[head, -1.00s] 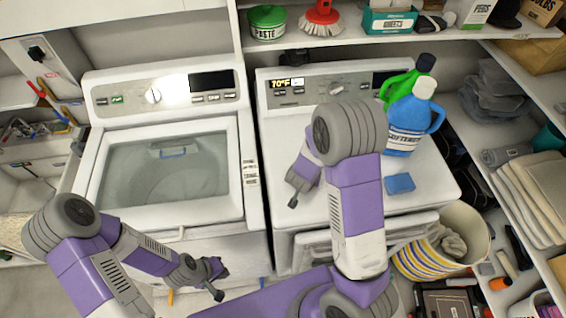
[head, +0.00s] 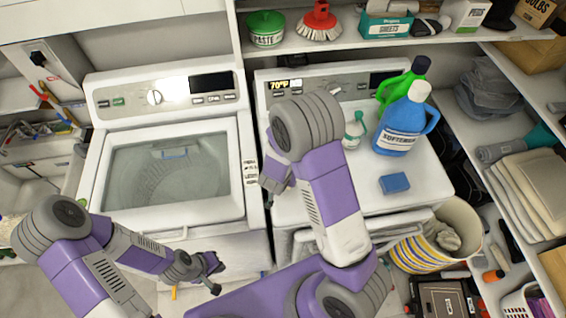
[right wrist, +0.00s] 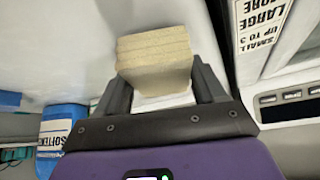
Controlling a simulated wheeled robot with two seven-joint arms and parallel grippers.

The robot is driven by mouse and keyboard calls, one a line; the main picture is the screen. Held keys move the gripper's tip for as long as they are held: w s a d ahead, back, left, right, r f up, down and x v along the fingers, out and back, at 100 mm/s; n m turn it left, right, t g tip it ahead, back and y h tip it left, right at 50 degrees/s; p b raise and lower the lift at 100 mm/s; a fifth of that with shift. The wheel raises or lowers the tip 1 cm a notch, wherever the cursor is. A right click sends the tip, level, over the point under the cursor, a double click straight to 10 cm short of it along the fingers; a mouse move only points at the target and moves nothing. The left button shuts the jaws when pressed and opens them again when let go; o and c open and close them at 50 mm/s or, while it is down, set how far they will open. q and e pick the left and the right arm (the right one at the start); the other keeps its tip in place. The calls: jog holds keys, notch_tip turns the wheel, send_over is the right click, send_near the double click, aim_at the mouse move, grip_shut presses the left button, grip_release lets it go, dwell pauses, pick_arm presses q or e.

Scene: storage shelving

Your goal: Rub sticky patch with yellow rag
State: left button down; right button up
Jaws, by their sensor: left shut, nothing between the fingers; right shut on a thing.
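My right gripper (right wrist: 155,80) is shut on a folded, pale yellowish rag (right wrist: 155,55) in the right wrist view. The rag looks like a thick layered block between the two dark fingers. In the head view my right gripper is partly hidden by my arm, at the left edge of the right-hand machine's white top (head: 440,180). I cannot tell whether the rag touches the surface. I cannot make out a sticky patch in either view. My left gripper (head: 213,276) is shut and empty, low in front of the left-hand washer (head: 120,222).
A blue softener bottle (head: 400,130), a green bottle (head: 405,78), a small spray bottle (head: 354,131) and a blue sponge (head: 394,183) stand or lie on the right-hand machine. A striped basket (head: 428,252) is at its front right. Shelves line the back and right.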

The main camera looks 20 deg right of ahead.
notch_tip(320, 180, up, 2)
jog(key=shift+s+d+p, duration=0.1)
jog(key=shift+p, duration=0.6)
jog(key=shift+r+p, duration=0.7)
jog(key=shift+p, duration=0.05)
jog(key=shift+r+p, duration=0.6)
jog(key=shift+r, duration=0.45)
